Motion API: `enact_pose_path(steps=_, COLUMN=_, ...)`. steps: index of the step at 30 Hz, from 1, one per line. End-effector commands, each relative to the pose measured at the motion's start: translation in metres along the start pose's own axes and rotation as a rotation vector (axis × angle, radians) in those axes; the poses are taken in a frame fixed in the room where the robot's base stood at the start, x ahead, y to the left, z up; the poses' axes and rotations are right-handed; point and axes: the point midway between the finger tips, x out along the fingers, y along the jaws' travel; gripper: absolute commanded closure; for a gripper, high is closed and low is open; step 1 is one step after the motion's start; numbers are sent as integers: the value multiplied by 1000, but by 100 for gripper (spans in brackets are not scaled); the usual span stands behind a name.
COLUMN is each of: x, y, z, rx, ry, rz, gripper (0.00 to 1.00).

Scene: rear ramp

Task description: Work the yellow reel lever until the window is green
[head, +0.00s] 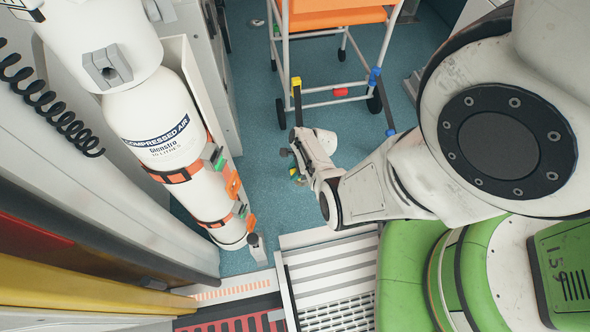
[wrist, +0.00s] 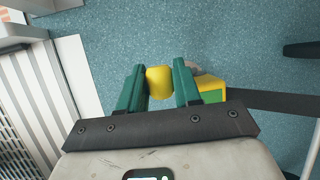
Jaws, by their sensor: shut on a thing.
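My gripper (head: 293,170) is low over the blue floor at the end of my arm, just left of its white wrist. In the wrist view its two dark green fingers (wrist: 160,88) are shut on a rounded yellow lever piece (wrist: 159,80). Right beside the right finger is a yellow reel body (wrist: 208,82) with a bright green patch (wrist: 212,96). I cannot tell for certain that the patch is the window. A dark strap (wrist: 275,103) runs from the reel to the right. In the head view my gripper mostly hides the reel.
An orange-topped trolley (head: 340,18) stands on castors at the back. A yellow fitting (head: 296,82) and a blue fitting (head: 375,74) on it have dark straps. A white compressed-air cylinder (head: 165,140) stands left. A slatted ramp (head: 330,275) is in front. Bare floor shows between cylinder and trolley.

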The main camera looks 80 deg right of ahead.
Motion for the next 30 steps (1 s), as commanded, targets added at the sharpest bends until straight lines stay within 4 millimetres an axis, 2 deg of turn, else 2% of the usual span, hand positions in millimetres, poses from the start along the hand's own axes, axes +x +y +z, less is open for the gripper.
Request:
enact_pose_path(steps=19, x=-9, y=-41, z=4, rx=138, ry=-3, rz=317, gripper=100)
enact_pose_path(steps=30, x=-11, y=-61, z=4, rx=135, ry=0, rz=308, gripper=100)
